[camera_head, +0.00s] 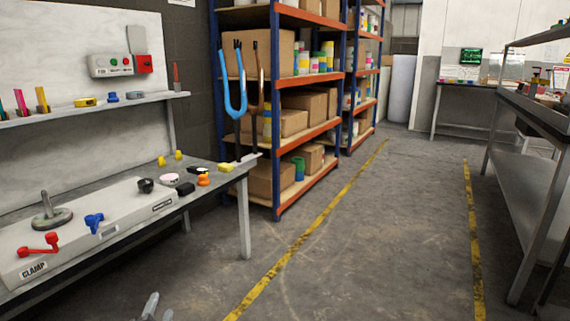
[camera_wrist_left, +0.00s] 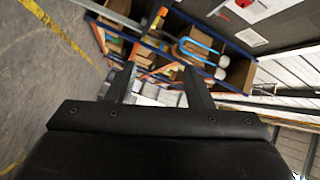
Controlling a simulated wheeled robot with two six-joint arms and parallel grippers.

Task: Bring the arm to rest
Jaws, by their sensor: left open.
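The view is tilted, with the shelving beyond the fingers. Most of my left arm is out of the head view. My right gripper is not in view.
The bench carries a grey clamp fixture (camera_head: 128,210) with red and blue levers. A blue fork (camera_head: 233,85) and a dark fork stand at its far end. Shelves (camera_head: 290,130) with boxes stand behind. Open floor (camera_head: 370,240) with yellow lines lies right; another bench (camera_head: 525,150) stands far right.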

